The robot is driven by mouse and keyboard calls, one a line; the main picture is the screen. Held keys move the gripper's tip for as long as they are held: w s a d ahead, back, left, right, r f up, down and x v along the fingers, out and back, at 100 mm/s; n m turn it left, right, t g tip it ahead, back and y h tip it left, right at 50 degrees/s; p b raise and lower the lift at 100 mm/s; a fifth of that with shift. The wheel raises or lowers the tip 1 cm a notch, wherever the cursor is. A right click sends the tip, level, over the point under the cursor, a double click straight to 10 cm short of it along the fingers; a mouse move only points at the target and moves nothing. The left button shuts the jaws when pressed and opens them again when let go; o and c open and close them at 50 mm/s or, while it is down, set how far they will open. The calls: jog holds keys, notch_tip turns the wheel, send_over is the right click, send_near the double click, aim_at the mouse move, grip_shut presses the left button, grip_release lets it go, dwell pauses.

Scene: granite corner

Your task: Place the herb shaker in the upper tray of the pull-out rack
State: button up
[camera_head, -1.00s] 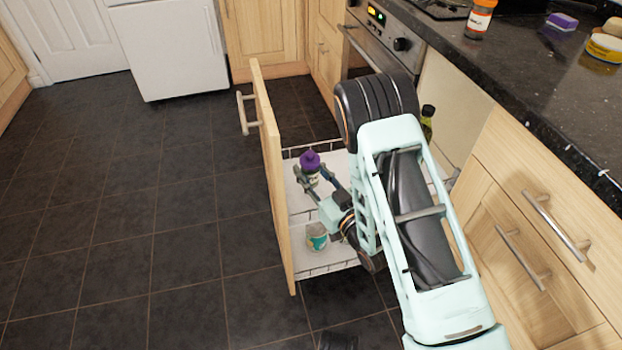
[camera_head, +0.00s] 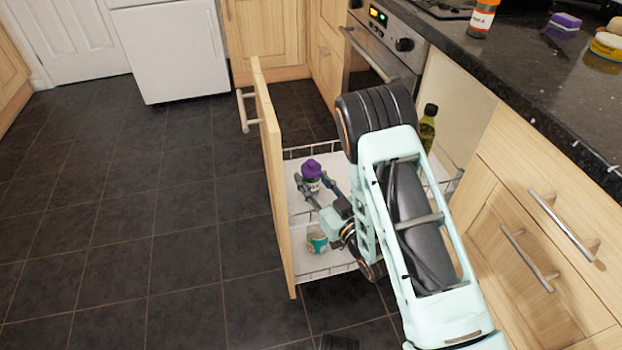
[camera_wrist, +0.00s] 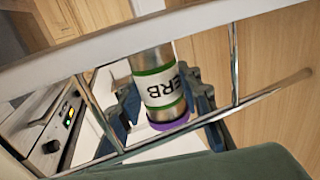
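The herb shaker is a small jar with a purple cap (camera_head: 312,170) in the head view. In the wrist view its green-banded label (camera_wrist: 160,88) reads "ERB" and appears inverted. My gripper (camera_head: 313,187) has one finger on each side of the shaker and appears shut on it; the fingers also show in the wrist view (camera_wrist: 163,103). The shaker is upright inside the outline of the pull-out rack (camera_head: 268,175), near its wooden front. Whether its base touches the upper tray (camera_head: 297,205) is hidden. A wire rail (camera_wrist: 240,108) crosses the wrist view.
A white and teal container (camera_head: 316,238) stands at the rack's near end. A dark oil bottle (camera_head: 427,128) stands on the rack's far right side, partly behind my arm. The oven (camera_head: 375,55) and countertop (camera_head: 500,75) flank the right. Floor left of the rack is clear.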

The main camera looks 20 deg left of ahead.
jog(key=shift+o, duration=1.2)
jog(key=shift+s+f, duration=0.15)
jog(key=shift+f, duration=0.35)
jog(key=shift+r+p, duration=0.5)
jog(key=shift+p, duration=0.15)
jog(key=v, duration=1.1)
jog(key=shift+s+d+r, duration=0.25)
jog(key=shift+d+r, duration=0.05)
jog(key=shift+r, duration=0.15)
